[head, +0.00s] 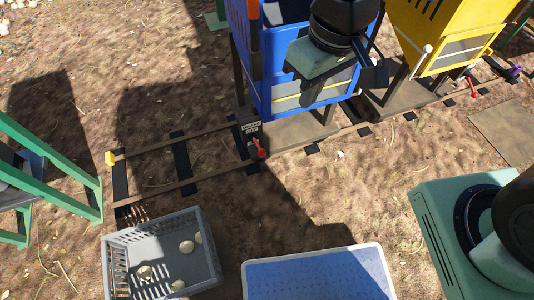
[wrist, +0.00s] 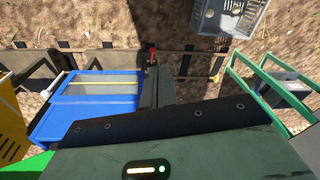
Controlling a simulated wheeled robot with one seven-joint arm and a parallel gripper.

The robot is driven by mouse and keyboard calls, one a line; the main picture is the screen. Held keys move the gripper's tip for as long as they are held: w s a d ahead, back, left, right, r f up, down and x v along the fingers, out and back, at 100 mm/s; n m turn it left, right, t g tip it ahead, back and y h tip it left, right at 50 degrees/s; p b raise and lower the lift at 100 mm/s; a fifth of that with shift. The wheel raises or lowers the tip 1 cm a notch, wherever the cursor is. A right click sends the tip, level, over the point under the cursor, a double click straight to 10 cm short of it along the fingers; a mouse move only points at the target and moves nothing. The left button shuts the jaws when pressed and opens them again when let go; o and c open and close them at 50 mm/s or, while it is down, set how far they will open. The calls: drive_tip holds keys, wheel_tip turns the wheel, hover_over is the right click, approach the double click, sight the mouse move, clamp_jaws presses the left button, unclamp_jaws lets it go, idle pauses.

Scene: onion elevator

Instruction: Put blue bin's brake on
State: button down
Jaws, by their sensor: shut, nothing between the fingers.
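The blue bin (head: 300,65) stands on a wheeled cart on the rails; my arm hides part of it. Its red brake lever (head: 261,148) sits low at the cart's left end, beside a dark labelled block. In the wrist view the blue bin (wrist: 95,115) is at left of centre and the red brake lever (wrist: 152,50) is near the top middle. My gripper (wrist: 158,70) is shut and empty, its dark fingers pointing toward the lever in that picture. I cannot tell the distance between them; no contact is visible.
A yellow bin (head: 440,30) with its own red lever (head: 472,88) stands to the right. The rails (head: 165,145) run left to a yellow stop (head: 110,158). A grey crate (head: 125,240) with onions and a blue-topped container (head: 320,275) are in front. A green frame (head: 50,165) stands left.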

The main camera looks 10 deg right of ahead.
drive_tip(key=w+f+m+b, duration=0.1)
drive_tip(key=w+f+b, duration=0.4)
drive_tip(key=f, duration=0.5)
drive_tip(key=w+f+m+t+y+b, duration=0.1)
drive_tip(key=w+f+b, duration=0.5)
drive_tip(key=f, duration=0.4)
drive_tip(key=w+f+m+b, duration=0.1)
drive_tip(key=w+f+b, duration=0.5)
drive_tip(key=f, duration=0.5)
drive_tip(key=shift+a, duration=0.25)
drive_tip(key=s+a+b+x, duration=0.1)
drive_tip(key=b+x, duration=0.4)
drive_tip(key=x, duration=0.8)
drive_tip(key=shift+s+a, duration=0.2)
drive_tip(key=shift+a, duration=0.15)
drive_tip(key=shift+f+b, duration=0.2)
drive_tip(key=shift+b, duration=0.15)
